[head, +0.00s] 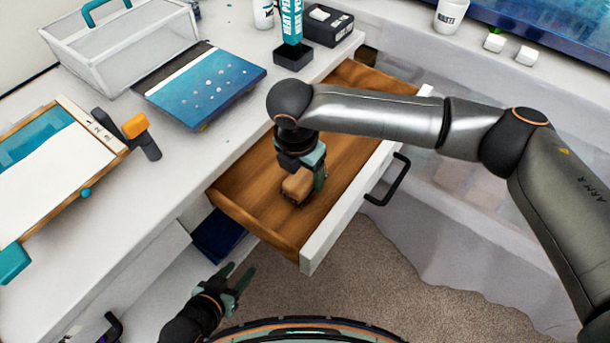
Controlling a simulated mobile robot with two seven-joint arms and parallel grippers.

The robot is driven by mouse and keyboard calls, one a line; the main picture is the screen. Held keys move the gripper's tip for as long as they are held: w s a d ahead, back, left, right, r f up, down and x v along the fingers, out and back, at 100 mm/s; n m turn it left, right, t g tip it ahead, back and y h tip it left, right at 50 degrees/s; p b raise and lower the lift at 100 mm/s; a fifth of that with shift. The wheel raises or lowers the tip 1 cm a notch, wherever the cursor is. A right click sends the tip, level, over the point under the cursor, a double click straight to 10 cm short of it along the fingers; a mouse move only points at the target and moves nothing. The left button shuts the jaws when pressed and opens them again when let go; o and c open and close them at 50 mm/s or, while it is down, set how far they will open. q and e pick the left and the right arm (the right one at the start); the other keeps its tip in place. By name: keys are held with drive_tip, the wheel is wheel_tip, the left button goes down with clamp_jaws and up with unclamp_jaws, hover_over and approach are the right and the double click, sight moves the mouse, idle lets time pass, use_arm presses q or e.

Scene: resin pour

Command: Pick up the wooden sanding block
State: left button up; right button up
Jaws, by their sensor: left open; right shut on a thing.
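The wooden sanding block (297,186) is a small tan block inside the open wooden drawer (245,195), towards its near end. My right gripper (304,182) reaches down into the drawer from above and is shut on the block. The arm's wrist hides part of the drawer behind it. I cannot tell whether the block touches the drawer floor. My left gripper (238,280) is open and empty, low in front of the cabinet, apart from the drawer.
The drawer's white front (340,216) has a black handle (387,180). On the worktop are a blue panel (200,85), a clear bin (120,50), an orange-and-black tool (140,133), a framed board (60,165) and a teal upright box (291,22). Carpet lies below.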

drive_tip(key=s+r, duration=0.4)
drive_tip(key=s+d+r+p, duration=0.1)
drive_tip(key=s+r, duration=0.2)
drive_tip(key=s, duration=0.2)
drive_tip(key=s+d+r+p, duration=0.1)
drive_tip(key=s+r, duration=0.3)
drive_tip(key=s, duration=0.1)
drive_tip(key=shift+r, duration=0.35)
